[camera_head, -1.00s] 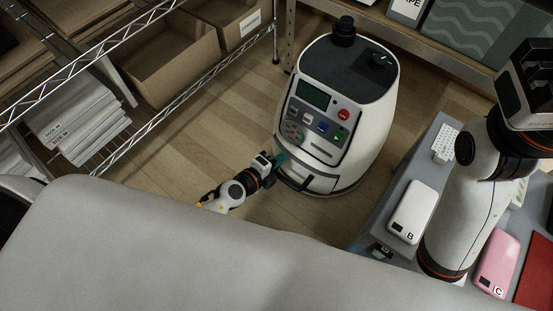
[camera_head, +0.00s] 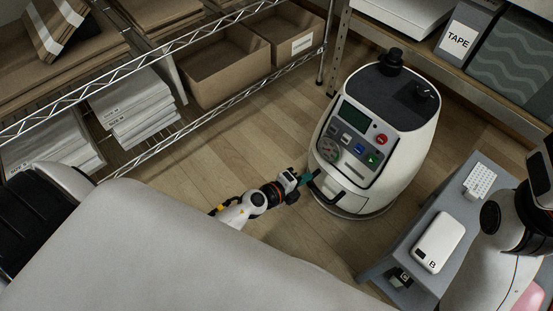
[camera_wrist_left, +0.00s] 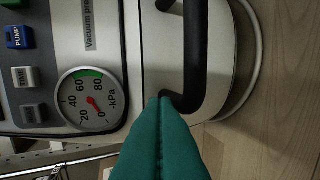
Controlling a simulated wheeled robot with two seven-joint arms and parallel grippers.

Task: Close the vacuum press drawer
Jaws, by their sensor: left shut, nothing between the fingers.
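The vacuum press (camera_head: 405,150) is a rounded white machine on the floor with a dark top and a grey control panel. Its drawer front (camera_head: 350,197) is low on the body, with a dark bar handle (camera_head: 323,189). My left gripper (camera_head: 310,177) is shut and empty, its teal fingers at the handle's end. In the left wrist view, the fingertips (camera_wrist_left: 165,101) overlap the lower end of the black handle (camera_wrist_left: 194,50); I cannot tell whether they touch. I cannot tell how far the drawer stands out. My right arm shows at the right edge; its gripper is not visible.
A wire shelf (camera_head: 200,50) with cardboard boxes and white packs stands at the left. A grey bench (camera_head: 395,265) with a white case marked B (camera_head: 438,243) stands right of the press. Wood floor is clear left of the press.

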